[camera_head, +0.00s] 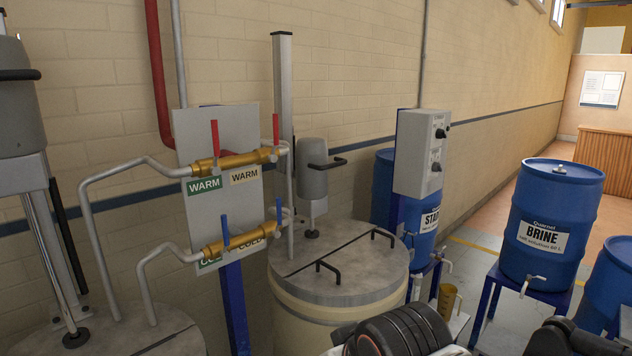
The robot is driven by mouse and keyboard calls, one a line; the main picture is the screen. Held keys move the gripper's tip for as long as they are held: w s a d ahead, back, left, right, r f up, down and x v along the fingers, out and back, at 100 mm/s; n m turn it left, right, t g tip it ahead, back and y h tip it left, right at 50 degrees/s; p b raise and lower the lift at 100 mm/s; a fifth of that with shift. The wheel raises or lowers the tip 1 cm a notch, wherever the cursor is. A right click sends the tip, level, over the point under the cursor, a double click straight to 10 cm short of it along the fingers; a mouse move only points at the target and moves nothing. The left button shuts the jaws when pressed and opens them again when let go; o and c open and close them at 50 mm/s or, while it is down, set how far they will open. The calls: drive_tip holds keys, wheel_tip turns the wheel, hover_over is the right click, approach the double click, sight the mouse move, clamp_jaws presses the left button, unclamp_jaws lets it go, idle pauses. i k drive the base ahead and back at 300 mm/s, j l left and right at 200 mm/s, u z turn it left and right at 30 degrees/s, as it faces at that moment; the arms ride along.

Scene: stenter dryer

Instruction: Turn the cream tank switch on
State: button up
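The cream tank (312,318) stands in the middle, with a flat grey two-part lid (345,262) that has black handles. A grey mixer motor (313,168) on a tall post sits above the lid. A light grey control box (412,150) is mounted on a blue post just right of and behind the tank. My gripper is not visible; dark parts of my arm show at the bottom edge.
Brass valves (232,162) with red and blue levers and grey pipes stand left of the tank. Another grey-lidded tank (110,335) is at lower left. Blue drums, including the BRINE drum (550,222), stand at right. Open floor lies between the box and that drum.

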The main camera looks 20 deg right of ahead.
sight(440, 133)
drive_tip(key=z, duration=1.35)
